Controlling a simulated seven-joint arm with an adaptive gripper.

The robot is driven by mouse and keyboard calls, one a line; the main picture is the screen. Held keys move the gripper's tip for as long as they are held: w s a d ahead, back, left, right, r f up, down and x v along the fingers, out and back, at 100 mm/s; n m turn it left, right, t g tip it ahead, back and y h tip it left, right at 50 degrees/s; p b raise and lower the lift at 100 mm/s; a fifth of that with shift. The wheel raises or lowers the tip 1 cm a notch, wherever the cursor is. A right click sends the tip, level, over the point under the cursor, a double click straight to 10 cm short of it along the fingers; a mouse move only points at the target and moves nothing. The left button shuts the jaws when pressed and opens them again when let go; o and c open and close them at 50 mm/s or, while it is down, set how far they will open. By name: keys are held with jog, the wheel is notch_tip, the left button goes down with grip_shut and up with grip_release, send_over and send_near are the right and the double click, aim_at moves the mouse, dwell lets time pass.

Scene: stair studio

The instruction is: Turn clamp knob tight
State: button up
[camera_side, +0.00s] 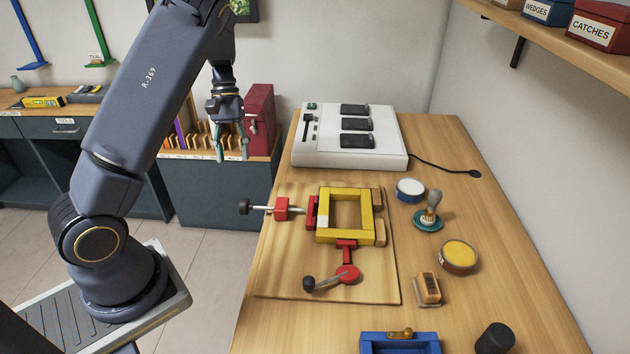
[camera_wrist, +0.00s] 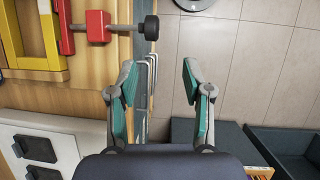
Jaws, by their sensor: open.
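The clamp has a black knob (camera_side: 244,206) on a metal screw rod, running through a red block (camera_side: 281,208) at the left edge of the wooden board (camera_side: 276,270). A red jaw pad (camera_side: 312,212) rests by the left side of a yellow square frame (camera_side: 325,236). In the wrist view the black knob (camera_wrist: 151,28) is at the top, beyond my fingertips. My gripper (camera_side: 231,156) is raised in the air behind the knob. In the wrist view my gripper (camera_wrist: 157,76) is open and empty, its teal-padded fingers apart and not touching the knob.
A red lever clamp (camera_side: 347,272) with a black handle stands at the frame's front. A white switch box (camera_side: 350,160) stands behind the board. Small tins, a stamp and a brush are to the right. A blue holder (camera_side: 400,343) is at the front. The knob overhangs open floor.

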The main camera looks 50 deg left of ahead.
aim_at(243, 199)
jog(key=shift+s+a, duration=0.1)
dwell(0.3)
jog(key=shift+m+g+y, duration=0.4)
jog(key=shift+m, duration=0.1)
jog(key=x, duration=0.4)
jog(key=w+d+x, duration=0.1)
jog(key=x, duration=0.3)
jog(key=w+d+x, duration=0.1)
jog(key=x, duration=0.3)
jog(key=shift+s+d+f, duration=0.15)
jog(key=shift+d+f, duration=0.05)
jog(key=shift+f, duration=0.1)
jog(key=shift+c, duration=0.3)
jog(key=shift+s+a, duration=0.1)
grip_shut()
